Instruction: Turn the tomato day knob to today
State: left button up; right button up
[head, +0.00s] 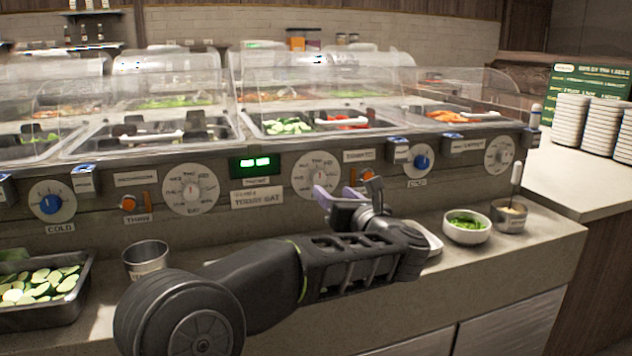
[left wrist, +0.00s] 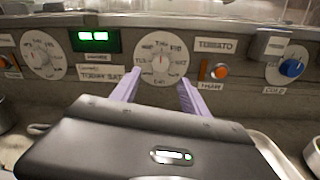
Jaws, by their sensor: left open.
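The tomato day knob (head: 316,174) is a round white dial on the counter's front panel; it also shows in the left wrist view (left wrist: 161,60), with days printed around it and a small red mark near its middle, toward the top. The TOMATO label (left wrist: 215,46) is to its right. A sign (head: 258,198) left of the dial reads TODAY SAT. My left gripper (head: 336,192) is open and empty, its lavender fingers (left wrist: 159,78) pointing at the dial's lower part, apart from it as far as I can tell. My right gripper is not in view.
A similar day dial (head: 190,189) and a green-lit display (head: 256,163) are to the left. Orange switches and blue knobs (head: 421,162) line the panel. A metal cup (head: 146,259), a tray of cucumber slices and a white bowl (head: 467,227) stand on the ledge.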

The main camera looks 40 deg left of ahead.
aim_at(320, 180)
pick_arm(q)
jog(key=shift+s+d+r, duration=0.1)
jog(key=shift+d, duration=0.1)
jog(key=shift+x, duration=4)
grip_shut()
